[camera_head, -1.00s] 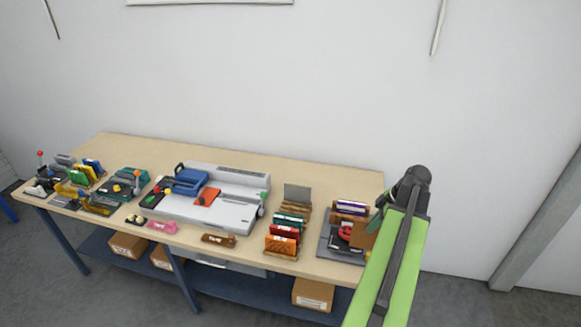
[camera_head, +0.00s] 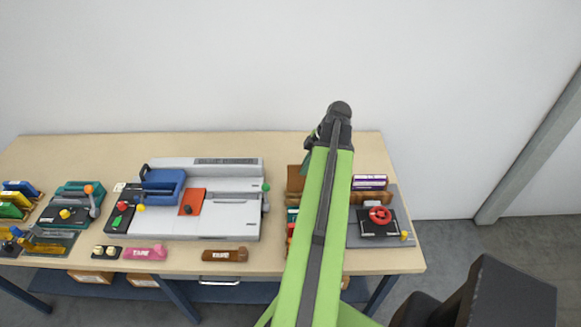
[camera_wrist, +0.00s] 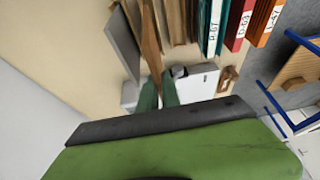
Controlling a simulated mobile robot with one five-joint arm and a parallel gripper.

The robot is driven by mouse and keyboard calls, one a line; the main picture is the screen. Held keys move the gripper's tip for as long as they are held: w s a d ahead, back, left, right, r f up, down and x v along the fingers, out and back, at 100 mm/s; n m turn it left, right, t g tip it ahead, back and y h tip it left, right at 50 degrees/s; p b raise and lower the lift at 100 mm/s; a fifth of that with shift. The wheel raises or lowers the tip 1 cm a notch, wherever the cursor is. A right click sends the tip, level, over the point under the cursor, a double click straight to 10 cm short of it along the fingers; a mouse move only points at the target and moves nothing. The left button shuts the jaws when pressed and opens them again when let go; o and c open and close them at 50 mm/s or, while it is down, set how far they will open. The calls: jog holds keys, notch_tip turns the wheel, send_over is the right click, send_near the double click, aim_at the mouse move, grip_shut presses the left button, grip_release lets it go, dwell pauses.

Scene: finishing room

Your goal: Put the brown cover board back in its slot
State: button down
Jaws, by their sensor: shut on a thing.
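The brown cover board (camera_wrist: 149,40) is held upright, seen nearly edge-on in the wrist view, between the green fingers of my gripper (camera_wrist: 158,92). In the head view, part of the brown board (camera_head: 296,179) shows left of my arm, above the back of the rack. My gripper (camera_head: 309,160) is partly hidden there by the arm. In the wrist view, a grey board (camera_wrist: 122,42) stands close beside the brown one. A wooden rack divider (camera_wrist: 176,20) and teal (camera_wrist: 210,25), red (camera_wrist: 239,20) and orange (camera_wrist: 267,20) boards stand beyond. I cannot tell whether the brown board's lower edge is inside a slot.
A grey station with a red knob (camera_head: 380,215) and purple-white boxes (camera_head: 369,182) stands right of my arm. The white binding machine (camera_head: 225,215) is to the left. A brown block (camera_head: 225,255) lies near the front edge.

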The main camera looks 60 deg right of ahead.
jog(key=shift+d, duration=0.1)
jog(key=b, duration=0.6)
send_over(298, 190)
jog(key=s+d, duration=0.2)
jog(key=f, duration=0.6)
jog(key=shift+w+a, duration=0.15)
jog(key=shift+w, duration=0.1)
jog(key=shift+f+b, duration=0.5)
jog(key=shift+f, duration=0.1)
dwell(0.3)
jog(key=c, duration=1.8)
grip_release()
jog(key=shift+c, duration=0.2)
jog(key=shift+s+r, duration=0.1)
jog(key=shift+r, duration=0.05)
jog(key=p+v, duration=1)
jog(key=v, duration=0.1)
